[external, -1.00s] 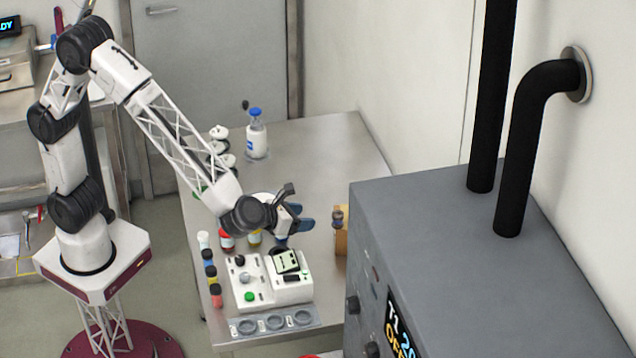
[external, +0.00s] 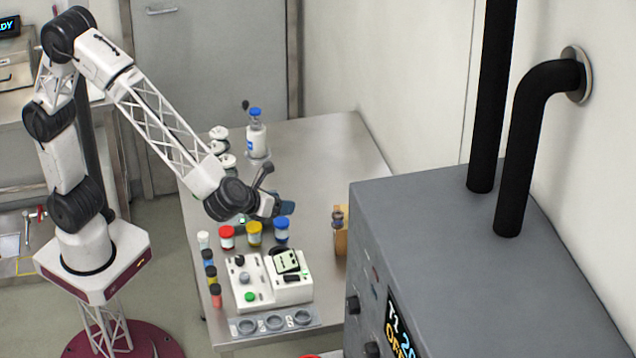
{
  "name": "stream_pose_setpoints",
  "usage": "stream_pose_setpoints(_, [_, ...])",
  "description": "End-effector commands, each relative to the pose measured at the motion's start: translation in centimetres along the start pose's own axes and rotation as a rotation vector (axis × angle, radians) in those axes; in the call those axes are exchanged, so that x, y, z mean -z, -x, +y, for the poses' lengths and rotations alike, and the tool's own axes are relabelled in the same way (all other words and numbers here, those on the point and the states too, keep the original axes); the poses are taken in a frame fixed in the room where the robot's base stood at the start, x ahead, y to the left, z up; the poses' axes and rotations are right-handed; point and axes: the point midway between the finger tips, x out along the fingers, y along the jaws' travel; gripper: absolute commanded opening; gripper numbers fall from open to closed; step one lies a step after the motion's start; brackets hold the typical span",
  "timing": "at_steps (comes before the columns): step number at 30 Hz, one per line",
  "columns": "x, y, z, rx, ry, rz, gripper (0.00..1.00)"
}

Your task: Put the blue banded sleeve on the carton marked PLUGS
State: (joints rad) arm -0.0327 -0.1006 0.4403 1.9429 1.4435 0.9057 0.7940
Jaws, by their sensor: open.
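A small container with a blue lid and band (external: 281,230) stands upright on the steel table behind the white console; it looks like the blue banded sleeve, though I cannot be sure. My gripper (external: 284,207) is open and empty, just above and behind this blue container, apparently apart from it. A brown carton (external: 341,243) stands at the right, partly hidden by the grey cabinet. Its marking cannot be read from here. A small dark object (external: 337,218) shows at its top.
Red-lidded (external: 227,237) and yellow-lidded (external: 254,233) containers stand left of the blue one. A white console (external: 270,282) and a tray with round wells (external: 275,323) lie in front. A blue-capped bottle (external: 256,137) stands behind. The tall grey cabinet (external: 460,260) blocks the right.

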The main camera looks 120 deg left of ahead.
Motion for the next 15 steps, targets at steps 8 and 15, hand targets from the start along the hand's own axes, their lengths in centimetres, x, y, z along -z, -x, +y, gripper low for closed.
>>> stream_pose_setpoints(8, [-1.5, 6.7, 7.9, -0.143, 0.413, 0.149, 0.60])
stream_pose_setpoints(15, [-1.1, 12.7, 14.7, -0.292, 0.774, 0.283, 0.60])
